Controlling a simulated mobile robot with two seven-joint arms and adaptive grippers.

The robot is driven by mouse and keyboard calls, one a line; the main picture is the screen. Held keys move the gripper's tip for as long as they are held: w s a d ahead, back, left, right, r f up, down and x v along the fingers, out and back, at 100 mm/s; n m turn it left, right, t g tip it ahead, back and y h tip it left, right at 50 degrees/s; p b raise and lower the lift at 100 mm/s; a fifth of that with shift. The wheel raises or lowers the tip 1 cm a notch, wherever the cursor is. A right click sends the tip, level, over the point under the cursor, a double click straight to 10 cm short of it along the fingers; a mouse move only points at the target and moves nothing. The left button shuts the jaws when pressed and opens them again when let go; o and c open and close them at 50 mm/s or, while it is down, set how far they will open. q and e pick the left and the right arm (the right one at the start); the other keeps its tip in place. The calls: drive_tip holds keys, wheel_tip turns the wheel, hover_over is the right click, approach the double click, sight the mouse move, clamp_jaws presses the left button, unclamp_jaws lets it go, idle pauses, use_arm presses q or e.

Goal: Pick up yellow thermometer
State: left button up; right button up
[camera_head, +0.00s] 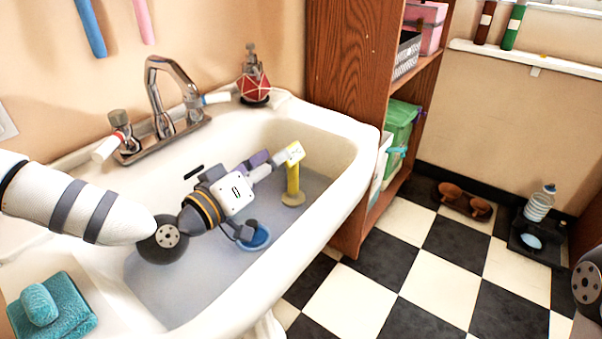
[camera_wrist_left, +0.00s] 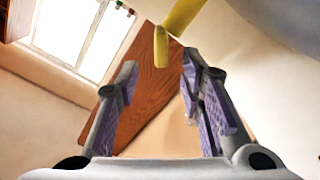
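The yellow thermometer (camera_head: 293,184) stands upright in the sink basin, near its far right wall, with a pale bent top. It also shows in the left wrist view (camera_wrist_left: 162,47) at the top, beyond the fingertips. My left gripper (camera_head: 276,158) reaches over the basin from the left, with its fingers close to the thermometer's top. In the left wrist view my left gripper (camera_wrist_left: 160,64) is open, its purple-padded fingers apart with nothing held between them. Whether a finger touches the thermometer cannot be told. My right gripper is out of view.
The white sink (camera_head: 352,150) surrounds the arm. A chrome faucet (camera_head: 160,105) and a red bottle (camera_head: 254,82) stand on its back rim. A blue round item (camera_head: 257,237) lies in the basin. Teal towels (camera_head: 70,312) lie at front left. A wooden shelf (camera_head: 345,50) stands right of the sink.

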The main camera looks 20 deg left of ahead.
sight(288, 147)
use_arm(q)
drive_tip(key=x, duration=0.5)
drive_tip(key=shift+w+f+b, duration=0.1)
drive_tip(key=shift+w+b, duration=0.2)
drive_tip(key=shift+w, duration=0.05)
clamp_jaws()
